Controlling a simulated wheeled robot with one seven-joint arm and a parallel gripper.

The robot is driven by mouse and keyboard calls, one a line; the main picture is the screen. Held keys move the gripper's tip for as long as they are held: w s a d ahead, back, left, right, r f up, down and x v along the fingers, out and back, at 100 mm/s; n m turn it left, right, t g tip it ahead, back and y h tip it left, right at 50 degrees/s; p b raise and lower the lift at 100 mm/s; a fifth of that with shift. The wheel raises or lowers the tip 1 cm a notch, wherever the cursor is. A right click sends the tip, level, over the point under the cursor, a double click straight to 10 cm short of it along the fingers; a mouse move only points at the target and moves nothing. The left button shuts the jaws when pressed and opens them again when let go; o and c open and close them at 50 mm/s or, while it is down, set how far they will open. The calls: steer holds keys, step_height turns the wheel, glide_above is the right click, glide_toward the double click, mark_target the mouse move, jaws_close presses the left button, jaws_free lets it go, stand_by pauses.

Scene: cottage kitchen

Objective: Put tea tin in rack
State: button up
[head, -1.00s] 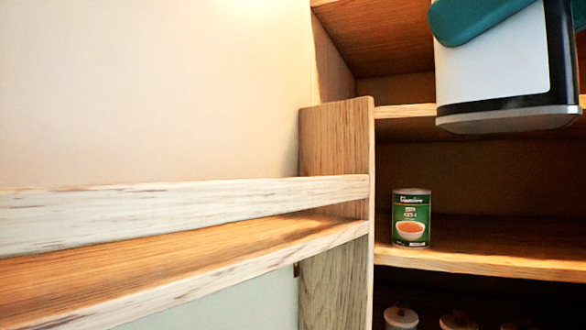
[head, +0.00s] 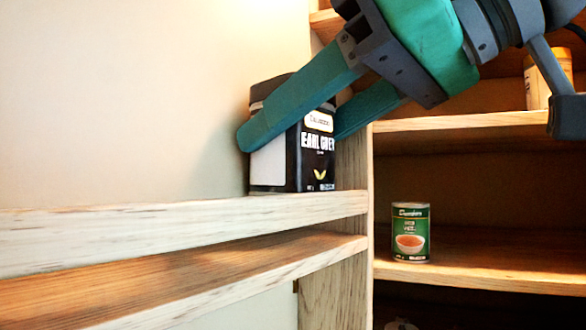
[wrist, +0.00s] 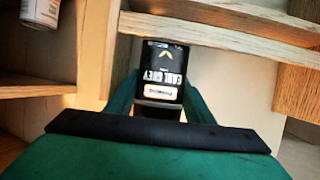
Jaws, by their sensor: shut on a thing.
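The tea tin (head: 317,160) is black with a pale side panel and reads "Earl Grey". It is about upright at the right end of the wooden rack (head: 180,226). Its lower edge meets the top line of the rack's front rail in the head view; I cannot tell whether its base rests on anything. My gripper (head: 293,140) is shut on the tin, one finger on each side, reaching in from the upper right. In the wrist view the tin (wrist: 160,72) shows between the fingers, close to the rail (wrist: 200,34).
A green soup can (head: 410,232) stands on a shelf of the cupboard at right. A yellow and white container (head: 535,82) is on the shelf above. The rack's upright end board (head: 355,160) is close by the tin. The rack to the left looks clear.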

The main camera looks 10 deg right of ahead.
mark_target(320, 154)
step_height(320, 154, down, 3)
steer(key=shift+d, duration=0.1)
steer(key=shift+w+a+f, duration=0.1)
steer(key=shift+a+f, duration=0.1)
steer(key=shift+f, duration=0.1)
steer(key=shift+f, duration=0.15)
steer(key=o, duration=1)
steer(key=shift+c, duration=0.2)
steer(key=shift+s+d+r, duration=0.2)
steer(key=shift+r, duration=0.1)
steer(key=v, duration=1.1)
steer(key=shift+s, duration=0.2)
steer(key=shift+d, duration=0.1)
